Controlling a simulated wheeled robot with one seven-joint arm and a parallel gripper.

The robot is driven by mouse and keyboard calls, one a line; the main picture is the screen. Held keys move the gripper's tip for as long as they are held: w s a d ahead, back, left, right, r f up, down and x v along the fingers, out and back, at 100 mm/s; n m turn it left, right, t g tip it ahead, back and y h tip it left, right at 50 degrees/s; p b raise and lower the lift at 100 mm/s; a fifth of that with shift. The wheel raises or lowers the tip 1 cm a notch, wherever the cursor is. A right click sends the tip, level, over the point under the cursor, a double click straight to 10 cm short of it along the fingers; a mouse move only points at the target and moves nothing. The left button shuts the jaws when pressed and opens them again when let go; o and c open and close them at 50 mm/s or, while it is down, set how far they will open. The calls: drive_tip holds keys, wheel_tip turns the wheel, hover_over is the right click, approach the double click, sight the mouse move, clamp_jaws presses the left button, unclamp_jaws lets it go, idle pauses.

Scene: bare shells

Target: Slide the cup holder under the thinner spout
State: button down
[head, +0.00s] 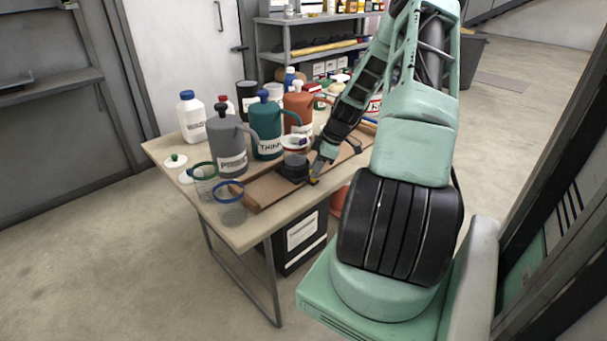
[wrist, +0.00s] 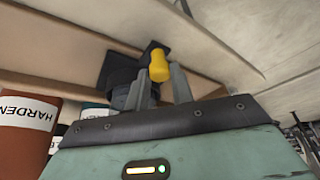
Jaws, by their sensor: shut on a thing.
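The cup holder (head: 291,172) is a dark carriage on a long wooden rail board (head: 268,190), with a clear cup (head: 295,158) in it. Its yellow knob (wrist: 159,66) stands between my gripper's fingers (wrist: 160,85) in the wrist view. My gripper (head: 316,174) is shut on the knob, at the holder's right front side. The teal jug labelled THINN… (head: 266,131) stands behind the rail, its spout (head: 291,116) bending right. The holder stands in front of and below the teal spout and orange jug (head: 298,108); exact alignment is unclear.
A grey jug (head: 228,147) stands left on the table (head: 165,150). Green-rimmed (head: 203,180) and blue-rimmed (head: 231,205) clear containers stand near the left front corner. White bottles (head: 191,118) are behind. The rail's left part is bare. A black box (head: 300,240) is below.

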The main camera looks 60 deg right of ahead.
drive_tip(key=shift+s+d, duration=0.25)
drive_tip(key=shift+d, duration=0.8)
drive_tip(key=c, duration=1.2)
unclamp_jaws()
drive_tip(key=shift+c, duration=0.2)
drive_tip(key=v, duration=1.7)
drive_tip(key=shift+r+b, duration=0.15)
drive_tip(key=shift+b, duration=0.15)
drive_tip(key=shift+s+d, duration=0.1)
